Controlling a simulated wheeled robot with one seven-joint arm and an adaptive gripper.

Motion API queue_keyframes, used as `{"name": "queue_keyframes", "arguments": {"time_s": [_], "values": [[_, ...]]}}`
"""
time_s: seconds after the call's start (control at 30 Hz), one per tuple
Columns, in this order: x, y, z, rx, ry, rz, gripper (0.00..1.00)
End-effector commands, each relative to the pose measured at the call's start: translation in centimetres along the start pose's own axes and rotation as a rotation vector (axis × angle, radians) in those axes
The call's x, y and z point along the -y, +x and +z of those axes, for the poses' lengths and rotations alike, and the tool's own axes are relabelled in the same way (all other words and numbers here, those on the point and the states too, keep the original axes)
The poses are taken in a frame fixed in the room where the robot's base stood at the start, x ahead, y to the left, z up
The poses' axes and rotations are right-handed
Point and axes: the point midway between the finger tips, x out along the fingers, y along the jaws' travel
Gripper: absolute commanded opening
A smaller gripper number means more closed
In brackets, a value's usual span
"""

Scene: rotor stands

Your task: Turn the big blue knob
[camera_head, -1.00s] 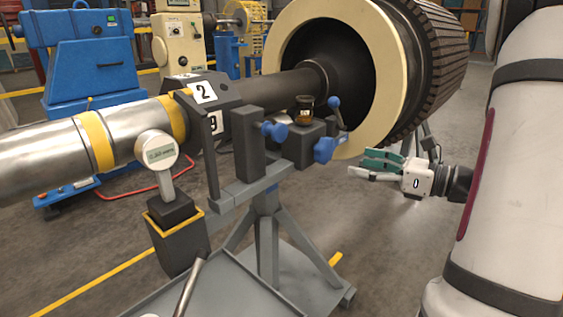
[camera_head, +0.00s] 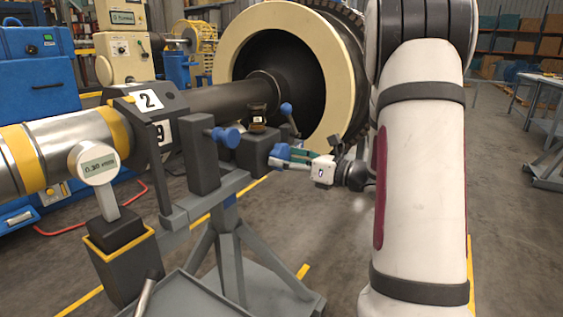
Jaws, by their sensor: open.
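The big blue knob (camera_head: 279,151) sits on the right side of the dark block on the rotor stand (camera_head: 229,178). My gripper (camera_head: 284,157) comes in from the right with its fingers pointing left, at the knob. The fingers are open and overlap the knob in the view, hiding part of it. I cannot tell whether they touch it.
Another blue knob (camera_head: 226,137) is on the dark upright post, and a blue-tipped lever (camera_head: 286,107) rises beside a small amber-filled jar (camera_head: 257,117). The large rotor (camera_head: 231,58) is close behind my gripper. A dial gauge (camera_head: 97,163) stands at left.

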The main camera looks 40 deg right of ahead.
Motion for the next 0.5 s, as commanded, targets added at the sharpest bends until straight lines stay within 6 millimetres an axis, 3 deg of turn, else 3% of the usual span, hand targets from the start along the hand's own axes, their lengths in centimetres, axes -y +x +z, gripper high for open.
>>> {"name": "queue_keyframes", "arguments": {"time_s": [0.2, 0.5], "values": [[0.0, 1.5, 0.0, 0.0, 0.001, 0.0, 0.79], [0.0, 1.7, 0.0, 0.0, 0.001, 0.0, 0.77]]}}
